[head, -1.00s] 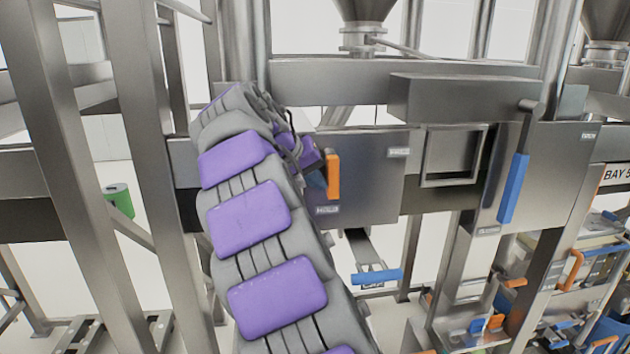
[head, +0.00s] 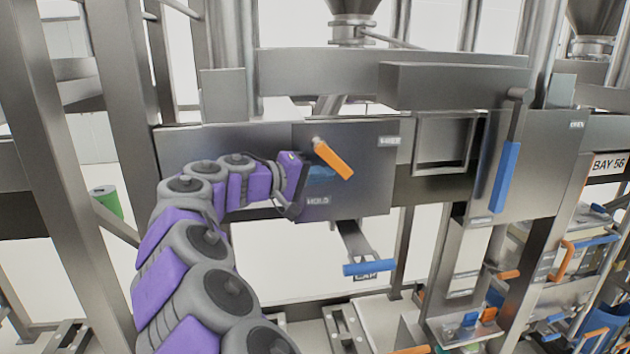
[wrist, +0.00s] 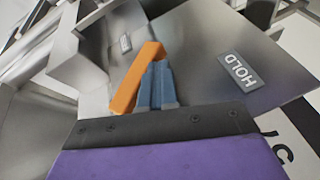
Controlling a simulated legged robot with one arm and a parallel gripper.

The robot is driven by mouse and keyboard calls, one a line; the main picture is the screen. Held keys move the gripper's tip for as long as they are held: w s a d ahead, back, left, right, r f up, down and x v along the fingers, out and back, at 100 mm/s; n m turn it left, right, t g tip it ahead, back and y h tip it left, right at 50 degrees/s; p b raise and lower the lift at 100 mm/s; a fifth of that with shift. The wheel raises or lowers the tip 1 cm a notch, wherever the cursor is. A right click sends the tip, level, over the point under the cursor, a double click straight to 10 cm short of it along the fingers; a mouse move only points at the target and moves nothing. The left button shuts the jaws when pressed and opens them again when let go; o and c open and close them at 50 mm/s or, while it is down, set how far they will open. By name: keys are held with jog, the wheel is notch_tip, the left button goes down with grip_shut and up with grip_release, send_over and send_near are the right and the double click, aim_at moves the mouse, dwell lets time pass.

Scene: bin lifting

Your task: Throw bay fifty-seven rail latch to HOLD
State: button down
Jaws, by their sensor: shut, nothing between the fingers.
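The rail latch is an orange handle (head: 336,161) on a grey metal plate (head: 362,195). It slants from its pivot at upper left down to the right. A HOLD label (head: 317,201) is low on the plate; another label (head: 389,141), too blurred to read, is at its upper right. My gripper (head: 325,174) comes in from the left, its blue fingers just below the handle. In the wrist view the shut fingers (wrist: 158,85) lie alongside the orange handle (wrist: 137,78), seemingly touching it, with nothing between them. The HOLD label (wrist: 240,72) is in clear sight there.
A blue-handled lever (head: 370,269) hangs below the plate. Another blue handle (head: 506,177) is on the panel to the right, near a BAY 56 sign (head: 610,164). A metal beam (head: 455,86) juts out above. Steel posts (head: 95,110) stand at the left.

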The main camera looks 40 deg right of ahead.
jog(key=shift+s+d+r+n+h+b, duration=0.25)
jog(key=shift+s+d+h+b, duration=0.2)
jog(key=shift+d+h, duration=0.15)
jog(key=shift+s+d+r+n+h+b, duration=0.15)
jog(key=shift+s+d+r+h+b, duration=0.1)
jog(key=shift+s+d+h+b, duration=0.35)
jog(key=shift+w+d+g, duration=0.15)
jog(key=shift+d+g, duration=0.05)
jog(key=shift+g, duration=0.1)
dwell(0.6)
dwell(0.6)
jog(key=b, duration=0.3)
send_near(338, 169)
notch_tip(338, 169, down, 6)
jog(key=a, duration=0.2)
jog(key=shift+w+d+f, duration=0.1)
jog(key=shift+w+d, duration=0.1)
jog(key=shift+d, duration=0.8)
